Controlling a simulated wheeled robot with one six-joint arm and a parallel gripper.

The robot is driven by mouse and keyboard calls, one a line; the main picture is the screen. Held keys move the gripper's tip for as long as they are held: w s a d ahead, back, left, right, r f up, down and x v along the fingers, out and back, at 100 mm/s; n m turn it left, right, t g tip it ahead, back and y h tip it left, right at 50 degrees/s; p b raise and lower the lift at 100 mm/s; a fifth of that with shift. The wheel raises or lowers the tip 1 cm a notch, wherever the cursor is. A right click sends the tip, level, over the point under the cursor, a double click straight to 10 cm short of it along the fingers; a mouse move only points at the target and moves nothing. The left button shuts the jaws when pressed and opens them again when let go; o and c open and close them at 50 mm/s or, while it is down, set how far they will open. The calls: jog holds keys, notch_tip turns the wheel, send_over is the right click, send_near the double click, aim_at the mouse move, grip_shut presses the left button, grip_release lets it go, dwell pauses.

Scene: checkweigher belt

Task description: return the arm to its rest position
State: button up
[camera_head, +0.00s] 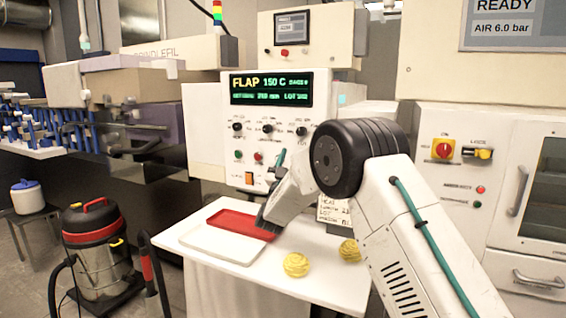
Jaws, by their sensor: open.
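My arm reaches in from the lower right, with a large black joint at its bend. Its wrist points down and left to my gripper (266,222), which is open at the right end of the red tray (238,224). The fingertips are small and partly hidden, and I cannot tell whether they touch the tray. No object shows in the jaws. The red tray lies along the back edge of a white tray (222,248) on a small white table (262,288).
A control panel (270,125) stands close behind, with a cabinet (452,190) at the right. A vacuum cleaner (98,250) stands on the floor at the left.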

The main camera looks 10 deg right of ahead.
notch_tip(320, 180, up, 7)
jog(key=d+n+y, duration=0.1)
jog(key=n+y, duration=0.4)
jog(key=y, duration=0.5)
jog(key=s+f+n+g+y, duration=0.1)
jog(key=s+g+y, duration=0.1)
jog(key=s, duration=0.6)
jog(key=s+f+n+g+y, duration=0.1)
jog(key=s+f+g+y, duration=0.1)
jog(key=s+g, duration=0.3)
jog(key=s+f+n+g+y, duration=0.1)
jog(key=s+f+g+y, duration=0.1)
jog(key=s, duration=1.1)
jog(key=shift+s+d+f+n+g+y, duration=0.15)
jog(key=shift+d+f+n+g+y, duration=0.2)
jog(key=shift+g+y, duration=0.45)
jog(key=s+d+f+g, duration=0.1)
jog(key=s+f+g, duration=0.2)
jog(key=s, duration=0.7)
jog(key=s+d+f+g+h, duration=0.1)
jog(key=s+d+f+g, duration=0.1)
jog(key=s, duration=0.9)
jog(key=s+d+f+m+g, duration=0.1)
jog(key=s+f+g, duration=0.3)
jog(key=s, duration=0.7)
jog(key=shift+d+f+g, duration=0.3)
jog(key=shift+d, duration=0.15)
jog(key=shift+c, duration=0.3)
